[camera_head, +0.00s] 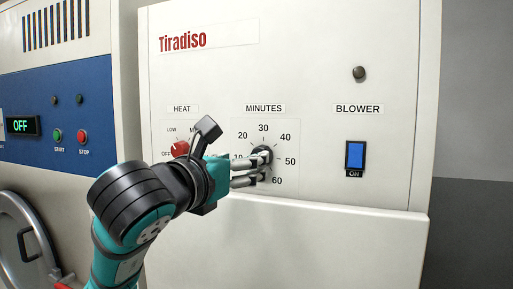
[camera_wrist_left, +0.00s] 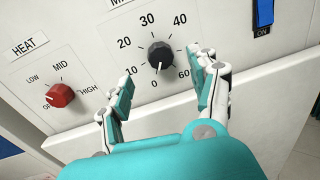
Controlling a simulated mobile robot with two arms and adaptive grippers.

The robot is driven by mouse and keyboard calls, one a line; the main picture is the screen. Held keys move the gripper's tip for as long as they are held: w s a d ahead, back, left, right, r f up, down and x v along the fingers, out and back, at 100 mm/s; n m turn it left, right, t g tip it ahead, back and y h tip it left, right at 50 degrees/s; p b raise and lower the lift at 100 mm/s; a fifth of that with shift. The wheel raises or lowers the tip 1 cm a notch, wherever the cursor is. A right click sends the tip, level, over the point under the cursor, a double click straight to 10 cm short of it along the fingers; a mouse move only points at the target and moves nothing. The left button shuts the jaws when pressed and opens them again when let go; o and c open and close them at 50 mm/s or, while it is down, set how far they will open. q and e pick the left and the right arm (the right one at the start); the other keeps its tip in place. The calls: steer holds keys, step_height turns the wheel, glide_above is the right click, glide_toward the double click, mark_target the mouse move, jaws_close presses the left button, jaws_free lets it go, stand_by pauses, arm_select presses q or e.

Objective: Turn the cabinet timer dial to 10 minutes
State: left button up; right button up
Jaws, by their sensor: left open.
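The black minutes dial (camera_wrist_left: 161,55) sits on the white cabinet front, with numbers from 0 to 60 around it. Its white pointer mark points down, near the 0. In the head view the minutes dial (camera_head: 261,154) is partly covered by my fingers. My left gripper (camera_head: 260,165) is at the dial panel; in the wrist view the left gripper (camera_wrist_left: 166,68) is open, with one finger on each side of the dial. Gaps show between the fingers and the dial in the wrist view; contact is not visible. My right gripper is not in view.
A red heat knob (camera_head: 180,149) is just left of the minutes scale, close to my wrist. A blue blower switch (camera_head: 355,155) labelled ON is to the right. A ledge (camera_head: 330,225) juts out below the controls. A blue panel (camera_head: 60,100) with buttons is at the left.

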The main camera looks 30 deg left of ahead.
mark_target(261, 147)
arm_select(q)
steer(key=w+a+p, duration=0.1)
steer(key=w, duration=0.5)
steer(key=shift+w+p, duration=0.35)
steer(key=c, duration=1.1)
steer(key=shift+c, duration=0.2)
steer(key=shift+m, duration=0.3)
